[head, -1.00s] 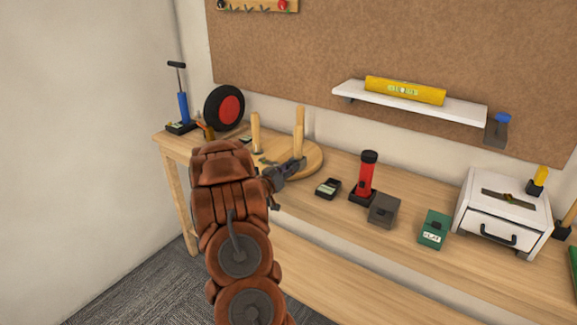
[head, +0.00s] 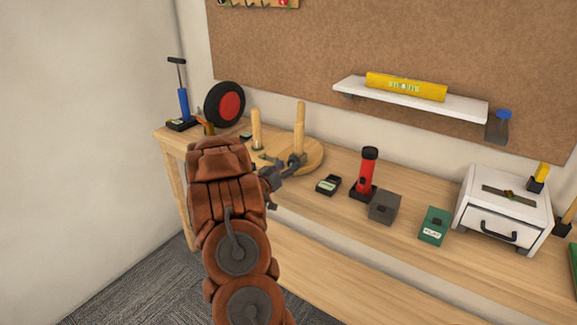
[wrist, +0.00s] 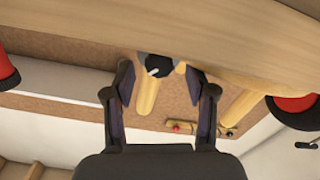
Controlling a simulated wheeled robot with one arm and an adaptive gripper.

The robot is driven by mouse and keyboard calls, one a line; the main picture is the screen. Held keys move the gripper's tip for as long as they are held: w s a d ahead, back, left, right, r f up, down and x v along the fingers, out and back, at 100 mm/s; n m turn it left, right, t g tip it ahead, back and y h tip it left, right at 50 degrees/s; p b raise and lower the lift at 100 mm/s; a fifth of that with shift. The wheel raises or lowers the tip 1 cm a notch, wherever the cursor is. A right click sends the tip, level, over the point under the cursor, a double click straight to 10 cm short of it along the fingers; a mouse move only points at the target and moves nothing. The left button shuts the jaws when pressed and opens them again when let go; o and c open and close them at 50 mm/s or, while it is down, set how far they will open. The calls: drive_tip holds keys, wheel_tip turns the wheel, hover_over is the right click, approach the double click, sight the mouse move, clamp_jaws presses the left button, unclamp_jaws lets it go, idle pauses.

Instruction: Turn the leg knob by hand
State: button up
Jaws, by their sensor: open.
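An upturned stool with a round wooden seat (head: 315,152) lies on the bench, its pale wooden legs (head: 300,128) pointing up. In the wrist view, a dark round knob (wrist: 155,68) with a white mark sits at the base of a leg (wrist: 147,97), beside the seat (wrist: 230,45). My gripper (wrist: 160,76) is open, one finger on each side of the knob, with visible gaps. In the head view my gripper (head: 283,172) is at the seat's near edge; the knob is not clearly distinguishable there.
On the bench, a small dark device (head: 328,185), a red flashlight (head: 367,175), a grey box (head: 384,208) and a green box (head: 433,226) stand to the right. A black-and-red wheel (head: 225,104) and blue pump (head: 183,104) stand at the back left.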

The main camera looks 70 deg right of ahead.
drive_tip(key=v, duration=1)
drive_tip(key=shift+a, duration=0.1)
